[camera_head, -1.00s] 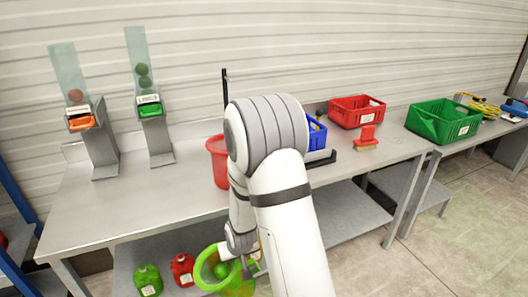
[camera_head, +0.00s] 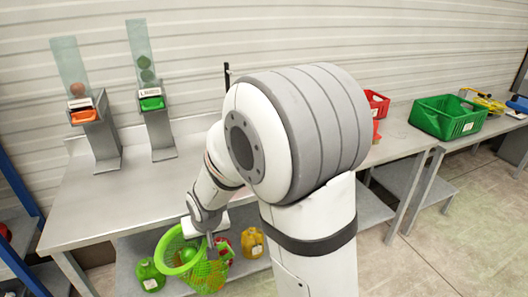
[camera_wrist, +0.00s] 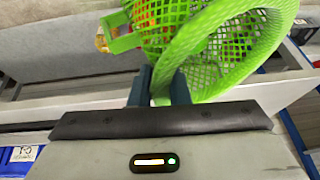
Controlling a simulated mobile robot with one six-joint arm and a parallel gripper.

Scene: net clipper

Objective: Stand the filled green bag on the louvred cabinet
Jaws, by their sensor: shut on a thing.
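My gripper (camera_head: 211,243) is shut on the rim of the green net bag (camera_head: 206,277), in front of the table. The bag has a wide bright green ring at its mouth, tilted in the head view, and a green round fruit shows inside it. In the wrist view the green mesh (camera_wrist: 235,45) fills the upper middle, with the fingers (camera_wrist: 158,88) closed at its rim. Red and orange show through the mesh; I cannot tell whether they are inside or behind. I cannot make out a louvred cabinet in either view.
A green container (camera_head: 149,275) and a yellow one (camera_head: 252,242) are on the table's lower shelf, close to the bag. Two dispensers stand on the steel table (camera_head: 95,210). A green crate (camera_head: 446,118) is at the right. A blue-framed rack (camera_head: 15,225) stands at the left edge. Floor is clear at right.

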